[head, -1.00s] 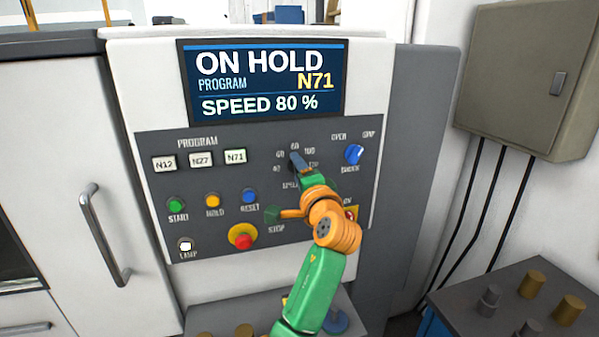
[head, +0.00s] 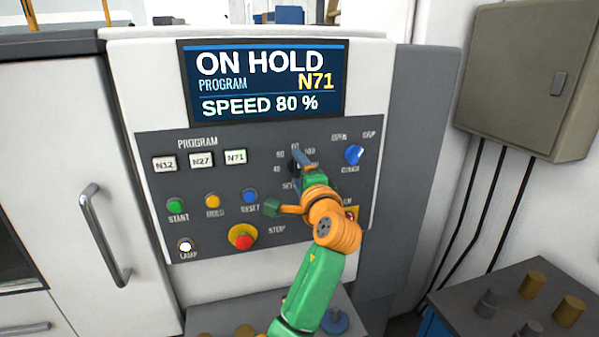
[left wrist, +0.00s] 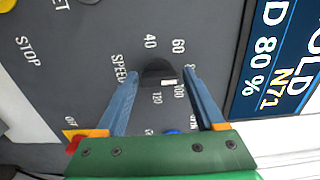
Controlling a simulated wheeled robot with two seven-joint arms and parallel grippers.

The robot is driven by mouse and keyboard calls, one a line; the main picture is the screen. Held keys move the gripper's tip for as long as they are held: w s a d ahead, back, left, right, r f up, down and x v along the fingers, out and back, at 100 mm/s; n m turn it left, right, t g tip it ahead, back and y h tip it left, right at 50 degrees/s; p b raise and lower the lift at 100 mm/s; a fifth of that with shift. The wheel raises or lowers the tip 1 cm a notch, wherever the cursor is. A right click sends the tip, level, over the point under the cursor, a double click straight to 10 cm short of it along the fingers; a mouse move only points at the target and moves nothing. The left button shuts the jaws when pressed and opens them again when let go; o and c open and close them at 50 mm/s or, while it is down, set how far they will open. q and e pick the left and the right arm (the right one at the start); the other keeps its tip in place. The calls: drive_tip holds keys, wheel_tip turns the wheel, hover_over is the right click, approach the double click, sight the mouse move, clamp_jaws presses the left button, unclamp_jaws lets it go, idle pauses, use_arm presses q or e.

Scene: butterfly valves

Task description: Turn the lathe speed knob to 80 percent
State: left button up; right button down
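The speed knob (left wrist: 153,74) is dark and round with a white mark, among printed numbers in the left wrist view. In the head view it is largely hidden behind my left gripper (head: 301,160). My left gripper also shows in the left wrist view (left wrist: 161,73), its two blue fingers spread, one on each side of the knob. They look slightly apart from it, though contact is hard to judge. The display (head: 262,80) reads ON HOLD, program N71 and SPEED 80 %. My right gripper is not in view.
A blue selector knob (head: 354,154) is right of the speed knob. A red stop button (head: 242,236) and small coloured buttons sit lower left. A grey cabinet (head: 530,75) hangs at right, above a table (head: 460,300) with metal cylinders.

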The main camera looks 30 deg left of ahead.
use_arm(q)
drive_tip(key=shift+o, duration=0.7)
drive_tip(key=shift+a+f, duration=0.1)
drive_tip(key=b+v, duration=0.3)
drive_tip(key=v, duration=0.4)
drive_tip(key=shift+b, duration=0.3)
drive_tip(key=shift+a, duration=0.1)
